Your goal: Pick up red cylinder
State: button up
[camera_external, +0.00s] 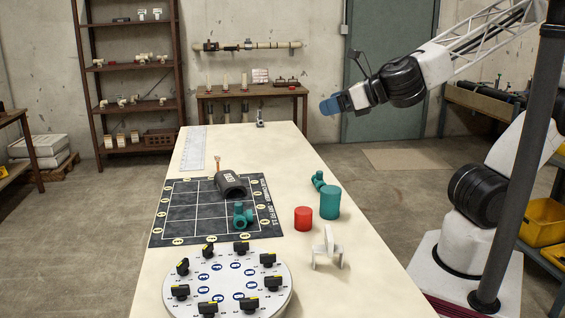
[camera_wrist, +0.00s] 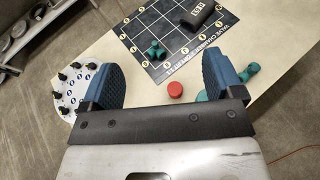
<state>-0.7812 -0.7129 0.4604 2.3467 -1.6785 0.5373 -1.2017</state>
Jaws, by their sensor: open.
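The red cylinder (camera_external: 303,218) is short and stands upright on the pale table, just left of a taller teal cylinder (camera_external: 330,202). In the wrist view the red cylinder (camera_wrist: 175,89) shows its round top, between and beyond my two blue fingers. My gripper (camera_external: 331,105) is high above the table on its right side, well apart from the red cylinder. In the wrist view my gripper (camera_wrist: 166,75) is open with nothing between the fingers. The teal cylinder is partly hidden behind the right finger there.
A white bracket (camera_external: 327,248) stands in front of the red cylinder. Teal fittings lie near the teal cylinder (camera_external: 318,181) and on the dark grid mat (camera_external: 180,212), beside a dark grey block (camera_external: 230,184). A round dial plate (camera_external: 228,281) with black knobs is at the front left.

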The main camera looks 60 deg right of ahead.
send_near(303, 214)
jog(key=w+d+f, duration=0.1)
jog(key=w+f, duration=0.1)
jog(key=w, duration=0.1)
jog(key=shift+d+f, duration=0.25)
jog(key=shift+d, duration=0.15)
jog(key=shift+x, duration=1.35)
jog(key=shift+x, duration=2.6)
jog(key=shift+r, duration=0.15)
jog(key=shift+c, duration=0.4)
jog(key=c, duration=1.3)
jog(key=shift+c, duration=0.2)
